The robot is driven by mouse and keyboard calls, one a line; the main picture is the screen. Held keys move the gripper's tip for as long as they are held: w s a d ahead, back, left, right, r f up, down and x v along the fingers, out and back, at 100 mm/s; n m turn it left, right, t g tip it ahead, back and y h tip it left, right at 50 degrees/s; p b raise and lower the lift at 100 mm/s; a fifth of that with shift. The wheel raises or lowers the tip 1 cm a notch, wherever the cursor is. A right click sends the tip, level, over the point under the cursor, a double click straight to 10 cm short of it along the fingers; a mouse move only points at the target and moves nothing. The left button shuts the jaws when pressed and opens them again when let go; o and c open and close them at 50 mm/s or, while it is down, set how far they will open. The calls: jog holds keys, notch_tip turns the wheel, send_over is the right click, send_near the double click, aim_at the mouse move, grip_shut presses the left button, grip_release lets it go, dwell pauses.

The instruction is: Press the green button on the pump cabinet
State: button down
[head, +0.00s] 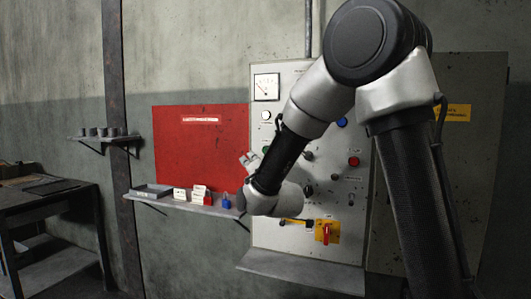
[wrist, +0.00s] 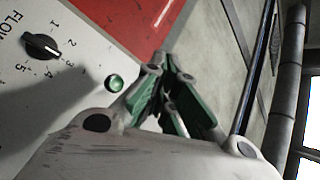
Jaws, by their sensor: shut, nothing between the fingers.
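The pump cabinet (head: 290,85) is a pale grey panel with buttons, knobs and a gauge. The green button (wrist: 115,83) is small and round, and sits on the pale panel in the wrist view, just left of my gripper. In the head view, the green button (head: 266,150) shows only in part beside my arm. My gripper (wrist: 163,62) is shut and empty, with green pads on its fingers. Its tips appear to the right of the button, not over it; the gap in depth is unclear. In the head view my gripper (head: 249,159) is partly hidden by my arm.
A black FLOW knob (wrist: 42,46) is left of the button. A red board (head: 195,145) hangs beside the cabinet, above a shelf (head: 165,204) with tags and a blue padlock (head: 226,201). A red switch on a yellow plate (head: 327,232) is lower on the cabinet. A ledge (head: 300,270) juts out below.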

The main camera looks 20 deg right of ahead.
jog(key=w+d, duration=0.5)
jog(key=w, duration=0.2)
dwell(0.6)
jog(key=shift+w+d, duration=0.15)
jog(key=shift+d, duration=0.05)
dwell(1.2)
jog(key=shift+w+d, duration=0.15)
jog(key=shift+w, duration=0.05)
jog(key=shift+w+d, duration=0.2)
jog(key=shift+w, duration=0.15)
dwell(0.8)
jog(key=shift+s, duration=0.1)
jog(key=shift+s+a, duration=0.45)
jog(key=shift+s, duration=0.15)
